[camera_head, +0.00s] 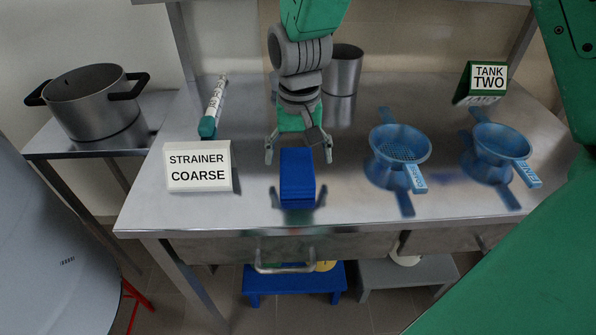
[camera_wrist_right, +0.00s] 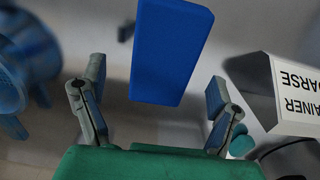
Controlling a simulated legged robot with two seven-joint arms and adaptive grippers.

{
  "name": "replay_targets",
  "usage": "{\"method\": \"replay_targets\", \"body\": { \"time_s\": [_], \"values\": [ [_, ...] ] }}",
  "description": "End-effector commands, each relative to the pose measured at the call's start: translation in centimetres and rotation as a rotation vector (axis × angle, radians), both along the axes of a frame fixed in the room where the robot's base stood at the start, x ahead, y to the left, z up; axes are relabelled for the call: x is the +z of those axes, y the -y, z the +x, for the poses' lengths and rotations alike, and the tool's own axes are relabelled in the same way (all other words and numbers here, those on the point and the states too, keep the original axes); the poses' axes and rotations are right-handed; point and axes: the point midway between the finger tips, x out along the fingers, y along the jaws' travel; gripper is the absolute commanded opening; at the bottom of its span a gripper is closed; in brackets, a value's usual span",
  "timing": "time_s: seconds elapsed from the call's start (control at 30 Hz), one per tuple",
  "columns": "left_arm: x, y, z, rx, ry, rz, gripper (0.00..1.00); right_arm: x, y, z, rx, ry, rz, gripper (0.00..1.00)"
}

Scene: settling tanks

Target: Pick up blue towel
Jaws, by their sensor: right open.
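The blue towel (camera_head: 297,180) is a folded, block-like bundle on the metal table, near its front edge. My right gripper (camera_head: 298,153) is open, its two fingers spread on either side of the towel's far end. In the right wrist view the towel (camera_wrist_right: 170,48) lies ahead of the gripper (camera_wrist_right: 157,88), between the lines of the two open fingers. A gap shows on each side of the towel, and I see no finger touching it. My left gripper is not in view.
A "STRAINER COARSE" sign (camera_head: 198,167) stands left of the towel, with a green-capped white tube (camera_head: 214,105) behind. Two blue strainers (camera_head: 400,150) (camera_head: 500,146) stand right, near a "TANK TWO" sign (camera_head: 488,78). A metal cylinder (camera_head: 346,70) is behind my gripper. A pot (camera_head: 90,105) is on the side table.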

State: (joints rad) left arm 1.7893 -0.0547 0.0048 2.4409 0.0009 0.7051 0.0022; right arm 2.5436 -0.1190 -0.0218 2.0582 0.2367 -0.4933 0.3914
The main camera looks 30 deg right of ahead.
Motion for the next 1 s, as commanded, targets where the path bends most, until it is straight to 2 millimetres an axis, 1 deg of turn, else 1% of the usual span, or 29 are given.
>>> {"method": "replay_targets", "body": {
  "time_s": [0.03, 0.13, 0.23, 0.43, 0.47, 0.5, 0.57, 0.6, 0.9, 1.0],
  "values": [
    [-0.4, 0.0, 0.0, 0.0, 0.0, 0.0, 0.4, -1.1, 0.0, -0.2, 0.0, -0.004, 0.0, 0.83],
    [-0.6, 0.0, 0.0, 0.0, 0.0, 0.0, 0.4, -2.2, 0.0, -0.1, 0.001, -0.002, -0.001, 0.83],
    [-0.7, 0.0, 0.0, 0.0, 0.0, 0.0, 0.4, -2.6, -0.1, -0.1, 0.001, -0.001, -0.002, 0.83],
    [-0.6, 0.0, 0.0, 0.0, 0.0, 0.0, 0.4, -2.5, 0.0, -0.1, 0.001, 0.001, -0.001, 0.83],
    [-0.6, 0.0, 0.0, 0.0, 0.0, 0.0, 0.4, -2.5, 0.0, -0.1, 0.001, 0.001, -0.001, 0.76],
    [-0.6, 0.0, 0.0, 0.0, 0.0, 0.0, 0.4, -2.6, 0.0, -0.1, 0.001, 0.001, -0.001, 0.62],
    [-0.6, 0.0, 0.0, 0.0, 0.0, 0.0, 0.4, -2.6, 0.0, -0.1, 0.001, 0.001, -0.001, 0.41],
    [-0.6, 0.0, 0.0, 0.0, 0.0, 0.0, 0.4, -2.6, 0.0, -0.1, 0.001, 0.0, 0.0, 0.28],
    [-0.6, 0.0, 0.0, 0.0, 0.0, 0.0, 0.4, -2.6, 0.0, -0.1, 0.001, -0.001, -0.002, 0.28],
    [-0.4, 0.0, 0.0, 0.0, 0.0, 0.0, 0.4, -1.8, 0.0, 0.0, 0.001, 0.0, -0.001, 0.28]
  ]
}}
